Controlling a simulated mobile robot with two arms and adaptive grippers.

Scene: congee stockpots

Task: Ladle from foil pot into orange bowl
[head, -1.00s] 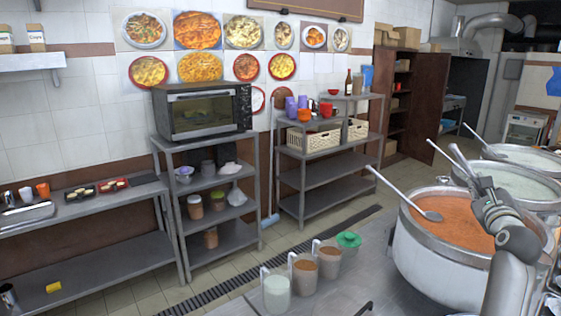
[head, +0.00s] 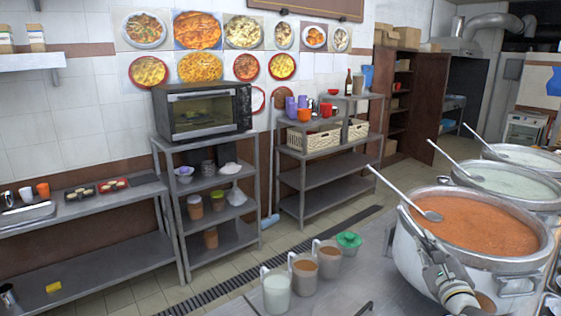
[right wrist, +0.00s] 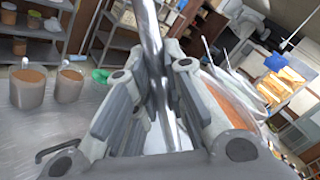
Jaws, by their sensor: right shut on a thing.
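A big metal pot (head: 408,256) of orange-brown congee stands at the right in the head view. A ladle (head: 397,191) leans on its left rim with its bowl at the congee. I cannot tell which pot is the foil pot. My right gripper (head: 412,216) is at the near left side of this pot. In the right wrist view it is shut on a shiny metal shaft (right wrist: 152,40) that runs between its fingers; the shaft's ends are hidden. An orange bowl or cup (head: 304,115) sits on the back shelf; I cannot tell which. My left gripper is out of view.
Two pots of pale congee (head: 508,185) stand behind, each with a ladle. Several handled cups (head: 277,291) and a green container (head: 348,242) stand left of the big pot. The counter between them and the pot has bare metal.

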